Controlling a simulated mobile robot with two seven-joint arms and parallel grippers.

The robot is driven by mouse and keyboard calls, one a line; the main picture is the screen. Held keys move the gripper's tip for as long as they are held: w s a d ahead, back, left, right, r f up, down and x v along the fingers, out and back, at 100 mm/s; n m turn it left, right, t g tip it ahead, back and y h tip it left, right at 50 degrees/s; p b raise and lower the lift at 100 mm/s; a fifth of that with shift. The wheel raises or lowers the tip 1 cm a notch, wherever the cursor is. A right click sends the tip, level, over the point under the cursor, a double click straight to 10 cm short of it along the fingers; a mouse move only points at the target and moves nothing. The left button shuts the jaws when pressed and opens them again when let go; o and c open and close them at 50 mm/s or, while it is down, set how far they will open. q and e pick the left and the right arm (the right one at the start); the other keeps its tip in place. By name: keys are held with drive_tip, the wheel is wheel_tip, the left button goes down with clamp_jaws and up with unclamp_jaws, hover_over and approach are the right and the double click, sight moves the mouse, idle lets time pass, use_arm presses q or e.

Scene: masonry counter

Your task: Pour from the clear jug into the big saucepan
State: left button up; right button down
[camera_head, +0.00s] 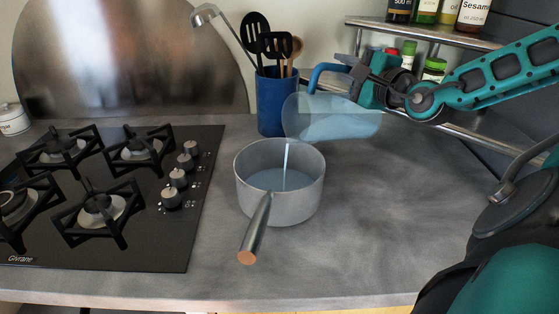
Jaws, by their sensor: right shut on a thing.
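The clear jug (333,120) is tipped to the left above the big saucepan, with its blue handle (328,70) uppermost. My right gripper (352,66) is shut on the jug, at its handle; the exact grip is partly hidden. A thin pale stream (287,160) runs from the jug's lip down into the saucepan. The big saucepan (262,202) stands upright on the counter, its handle pointing toward me. Pale bluish liquid (280,180) lies in it. Some liquid appears to be in the jug. My left gripper is not in view.
A black gas hob (150,240) lies to the left of the saucepan. A blue utensil pot (270,100) stands behind it, close to the jug. A metal shelf (430,34) with bottles and jars is at the back right. The counter (390,220) right of the saucepan is clear.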

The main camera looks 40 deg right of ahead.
drive_tip(key=shift+w+a+r+n, duration=0.15)
drive_tip(key=shift+a+r+n, duration=0.25)
drive_tip(key=shift+a+r, duration=0.25)
idle(2.4)
